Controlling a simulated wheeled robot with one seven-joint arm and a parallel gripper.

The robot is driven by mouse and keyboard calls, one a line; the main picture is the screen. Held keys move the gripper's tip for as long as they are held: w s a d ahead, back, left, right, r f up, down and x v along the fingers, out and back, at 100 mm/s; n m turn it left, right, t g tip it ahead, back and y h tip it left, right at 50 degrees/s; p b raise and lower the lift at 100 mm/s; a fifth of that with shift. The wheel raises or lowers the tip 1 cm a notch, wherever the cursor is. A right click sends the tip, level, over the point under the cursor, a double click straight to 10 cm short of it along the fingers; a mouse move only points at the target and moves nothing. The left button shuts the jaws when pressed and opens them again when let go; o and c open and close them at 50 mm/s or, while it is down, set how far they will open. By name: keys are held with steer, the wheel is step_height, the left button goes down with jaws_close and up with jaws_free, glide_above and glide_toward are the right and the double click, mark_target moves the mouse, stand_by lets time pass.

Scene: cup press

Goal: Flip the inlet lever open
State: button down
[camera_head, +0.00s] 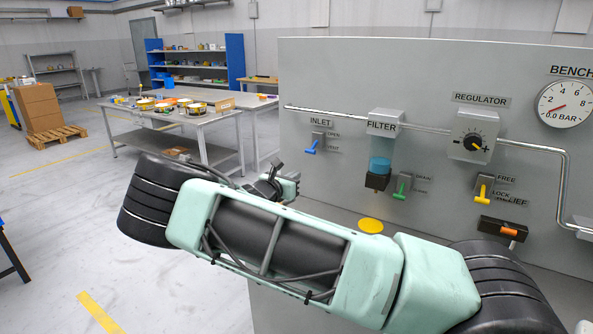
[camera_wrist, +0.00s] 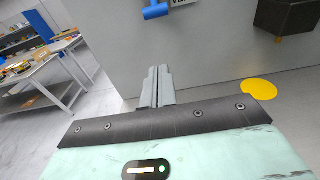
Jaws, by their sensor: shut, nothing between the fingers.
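The blue inlet lever (camera_head: 312,146) sits on the grey panel under the INLET label at the left. OPEN is marked above and VENT below; its handle slants down and left, toward the lower mark. In the wrist view the lever's blue handle (camera_wrist: 156,11) shows at the top edge, partly cut off. My gripper (camera_wrist: 158,72) is shut and empty, its fingers side by side, below the lever and apart from it. In the head view my gripper (camera_head: 279,168) shows small beyond my arm, lower left of the lever.
Right of the lever are the filter (camera_head: 380,168), a green drain lever (camera_head: 402,187), the regulator knob (camera_head: 473,139) and a yellow lever (camera_head: 483,189). A pipe (camera_head: 350,118) runs above the lever. A yellow disc (camera_head: 370,226) lies below. The panel's left edge is near my gripper.

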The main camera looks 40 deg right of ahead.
mark_target(314, 145)
steer(key=w+d+r+p, duration=0.2)
steer(key=d+r+p, duration=0.1)
steer(key=d, duration=0.4)
steer(key=shift+w+p, duration=0.2)
steer(key=shift+p, duration=0.4)
steer(key=shift+r, duration=0.2)
steer(key=shift+a+r+y+p, duration=0.2)
steer(key=shift+y+p, duration=0.1)
steer(key=shift+p, duration=0.4)
